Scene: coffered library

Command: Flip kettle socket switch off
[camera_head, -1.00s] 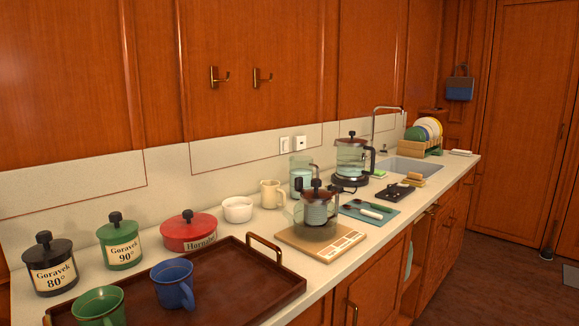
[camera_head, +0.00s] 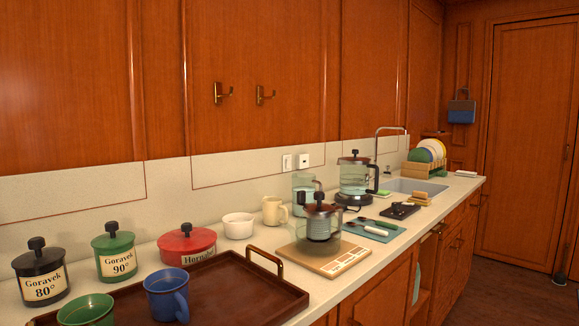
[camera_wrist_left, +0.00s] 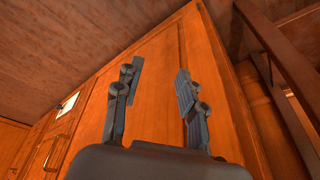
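The glass kettle (camera_head: 354,178) with a dark lid and black handle stands on its dark base (camera_head: 353,200) on the counter, near the sink. Two white wall plates, a switch plate (camera_head: 286,162) and a socket plate (camera_head: 303,160), sit side by side on the pale backsplash left of the kettle. Which way any switch is set is too small to tell. My left gripper (camera_wrist_left: 157,90) shows only in the left wrist view, its fingers apart with nothing between them, in front of wood panelling. My right gripper is not in view.
A brown tray (camera_head: 215,293) with a blue mug (camera_head: 168,293) and a green mug (camera_head: 86,311) lies in front. A glass press (camera_head: 319,222) on a wooden board (camera_head: 327,262), a cream mug (camera_head: 273,211) and a white bowl (camera_head: 238,226) stand below the plates.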

